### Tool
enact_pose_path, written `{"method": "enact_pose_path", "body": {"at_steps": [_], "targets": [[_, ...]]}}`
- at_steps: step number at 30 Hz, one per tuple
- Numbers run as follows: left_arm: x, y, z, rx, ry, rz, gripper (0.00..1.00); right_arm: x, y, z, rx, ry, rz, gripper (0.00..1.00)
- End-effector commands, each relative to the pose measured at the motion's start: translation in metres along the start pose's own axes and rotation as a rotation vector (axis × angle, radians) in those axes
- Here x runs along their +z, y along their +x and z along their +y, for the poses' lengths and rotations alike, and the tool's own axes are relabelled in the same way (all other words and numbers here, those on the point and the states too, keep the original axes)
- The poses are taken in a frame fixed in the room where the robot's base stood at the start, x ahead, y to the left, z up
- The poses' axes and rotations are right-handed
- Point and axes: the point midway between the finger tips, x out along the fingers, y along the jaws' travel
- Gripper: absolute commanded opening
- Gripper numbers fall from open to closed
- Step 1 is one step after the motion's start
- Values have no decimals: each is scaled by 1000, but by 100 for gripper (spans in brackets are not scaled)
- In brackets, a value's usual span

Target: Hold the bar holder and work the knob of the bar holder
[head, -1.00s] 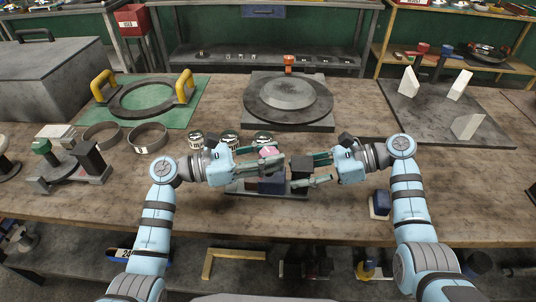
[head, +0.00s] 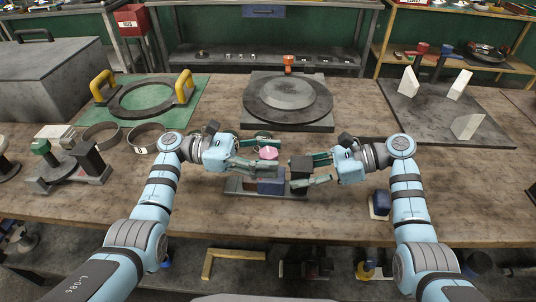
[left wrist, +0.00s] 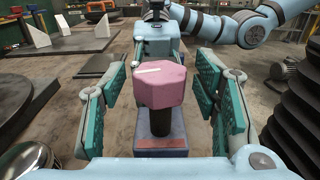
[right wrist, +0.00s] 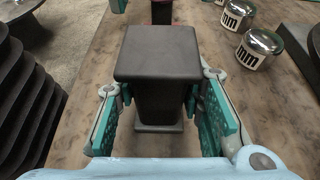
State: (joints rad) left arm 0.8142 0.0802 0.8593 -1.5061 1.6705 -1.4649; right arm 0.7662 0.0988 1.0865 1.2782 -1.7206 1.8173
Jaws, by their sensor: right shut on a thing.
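The bar holder stands at the front middle of the bench, with a grey base (head: 240,186), a blue block (head: 270,185), a dark upright block (head: 301,171) and a pink faceted knob (head: 268,153). My left gripper (head: 272,166) is open. In the left wrist view the knob (left wrist: 162,87) stands on a dark stem between its spread green pads, with gaps on both sides. My right gripper (head: 318,170) is shut on the dark block, whose top (right wrist: 158,60) fills the middle of the right wrist view and hides part of the pads.
Several labelled metal jars (right wrist: 240,17) stand just behind the bar holder. A round grey plate (head: 288,98) lies behind them. Two metal rings (head: 148,138) and a green-knobbed fixture (head: 70,165) are at left.

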Motion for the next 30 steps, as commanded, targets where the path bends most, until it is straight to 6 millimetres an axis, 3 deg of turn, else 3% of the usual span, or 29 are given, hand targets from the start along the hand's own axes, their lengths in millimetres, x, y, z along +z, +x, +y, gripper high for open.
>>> {"method": "enact_pose_path", "body": {"at_steps": [8, 11, 17, 23, 30], "targets": [[0, -11, 1, 1, 1, 1, 55, 0, 0, 0, -1, 0, 0, 10], [0, -33, 1, 3, 0, 2, 55, 0, 0, 0, -1, 0, 0, 10], [1, -96, 1, 5, -2, 0, 55, 0, 0, 0, -1, 0, 1, 10], [0, -116, 2, 2, -1, 2, 55, 0, 0, 0, -1, 0, 1, 10], [0, -120, 0, 0, 1, 0, 55, 0, 0, 0, -1, 0, 1, 10]]}}
